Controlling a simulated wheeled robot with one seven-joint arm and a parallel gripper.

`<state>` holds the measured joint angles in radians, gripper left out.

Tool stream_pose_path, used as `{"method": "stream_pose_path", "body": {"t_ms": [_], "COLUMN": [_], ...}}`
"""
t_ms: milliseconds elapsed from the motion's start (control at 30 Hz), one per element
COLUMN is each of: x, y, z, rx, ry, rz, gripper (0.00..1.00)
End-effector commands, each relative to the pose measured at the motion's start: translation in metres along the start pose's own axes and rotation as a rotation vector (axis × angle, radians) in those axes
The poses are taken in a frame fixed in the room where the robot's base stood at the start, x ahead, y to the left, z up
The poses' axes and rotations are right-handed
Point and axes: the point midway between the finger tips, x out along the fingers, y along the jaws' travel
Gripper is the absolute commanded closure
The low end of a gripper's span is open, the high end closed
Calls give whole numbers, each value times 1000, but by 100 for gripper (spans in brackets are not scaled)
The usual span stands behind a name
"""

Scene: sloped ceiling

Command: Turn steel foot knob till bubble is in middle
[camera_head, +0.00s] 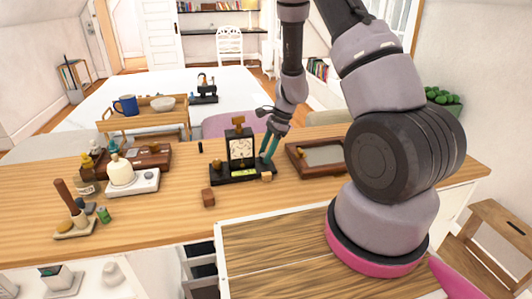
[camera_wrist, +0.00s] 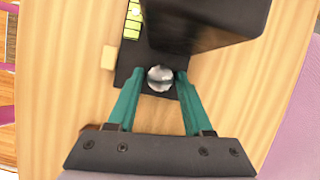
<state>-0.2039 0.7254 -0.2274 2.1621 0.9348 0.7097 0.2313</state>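A dark clock-faced instrument (camera_head: 241,148) stands on a black base (camera_head: 226,177) on the wooden counter. A yellow-green level vial (camera_head: 244,173) lies along the front of the base, and part of it shows in the wrist view (camera_wrist: 132,22). A pale patch shows in the vial near that view's top edge, but I cannot tell the bubble's exact position. The round steel foot knob (camera_wrist: 160,78) sits at the base's end. My gripper (camera_wrist: 161,75) has its teal fingers on either side of the knob. I cannot tell whether they touch it.
A small wooden block (camera_wrist: 108,57) lies beside the base; another brown block (camera_head: 208,197) is in front. A framed wooden tray (camera_head: 299,164) lies to the right. A white device (camera_head: 132,183) stands left. The instrument's dark body (camera_wrist: 205,22) rises close to my fingers.

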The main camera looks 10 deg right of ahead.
Motion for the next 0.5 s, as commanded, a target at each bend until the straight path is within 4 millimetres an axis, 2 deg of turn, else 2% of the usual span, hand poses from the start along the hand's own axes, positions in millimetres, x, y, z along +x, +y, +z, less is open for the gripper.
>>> {"method": "stream_pose_path", "body": {"t_ms": [33, 100, 267, 500], "x": [0, 0, 0, -1], "y": [0, 0, 0, -3], "z": [0, 0, 0, 0], "rx": [0, 0, -13, -193], "ry": [0, 0, 0, -3], "rz": [0, 0, 4, 77], "gripper": [73, 100, 100, 100]}}
